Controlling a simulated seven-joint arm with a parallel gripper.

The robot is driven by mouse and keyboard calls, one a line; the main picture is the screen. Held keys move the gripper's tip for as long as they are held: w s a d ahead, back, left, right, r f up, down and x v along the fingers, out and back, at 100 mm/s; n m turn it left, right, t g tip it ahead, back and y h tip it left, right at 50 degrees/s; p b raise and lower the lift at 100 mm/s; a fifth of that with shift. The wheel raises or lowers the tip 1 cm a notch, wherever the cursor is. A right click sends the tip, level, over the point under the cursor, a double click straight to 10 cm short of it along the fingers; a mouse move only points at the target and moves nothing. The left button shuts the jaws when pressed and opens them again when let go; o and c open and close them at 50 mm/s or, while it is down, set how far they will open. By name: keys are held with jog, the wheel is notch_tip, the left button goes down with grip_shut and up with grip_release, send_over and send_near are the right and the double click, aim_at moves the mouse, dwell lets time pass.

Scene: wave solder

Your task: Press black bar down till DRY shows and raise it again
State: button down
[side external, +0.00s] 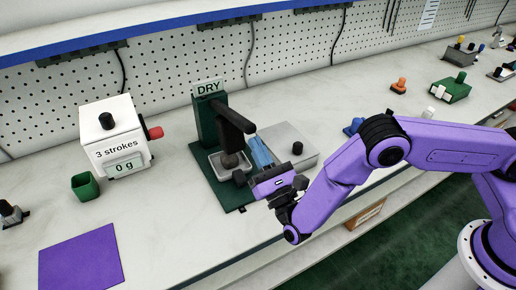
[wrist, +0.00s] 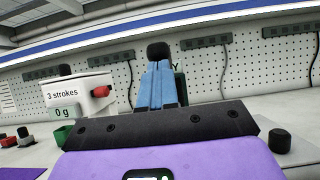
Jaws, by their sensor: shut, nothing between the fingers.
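The black bar (side external: 236,118) juts forward from a dark green column (side external: 206,120) and slopes down toward its free end. A sign reading DRY (side external: 208,87) stands on the column. Below the bar is a grey cup-like part (side external: 230,160) over a pale tray. My gripper (side external: 254,141) has blue fingers, shut and empty, with the tips just below and beside the bar's free end. In the wrist view the fingertips (wrist: 158,66) point at the black end of the bar (wrist: 158,50); I cannot tell whether they touch. The fingers hide most of the column there.
A white box marked "3 strokes" and "0 g" (side external: 113,145), with a red knob, stands left. A green cup (side external: 85,186) and purple mat (side external: 80,257) lie near it. A grey block with a black knob (side external: 292,160) sits close right of my fingers.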

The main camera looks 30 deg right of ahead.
jog(key=shift+r, duration=0.1)
jog(key=w+r+g, duration=0.1)
jog(key=r, duration=0.3)
jog(key=w+r+g, duration=0.2)
jog(key=r, duration=0.3)
jog(key=w+r+g, duration=0.1)
jog(key=w+r, duration=0.1)
jog(key=r, duration=0.2)
jog(key=shift+w+r+g, duration=0.1)
jog(key=shift+r+g, duration=0.1)
jog(key=shift+g, duration=0.2)
jog(key=shift+w+r, duration=0.5)
jog(key=shift+r, duration=0.4)
jog(key=s+f, duration=0.2)
jog(key=f, duration=0.1)
jog(key=shift+s, duration=0.35)
jog(key=s, duration=1)
jog(key=shift+s+f, duration=0.2)
jog(key=shift+f, duration=0.05)
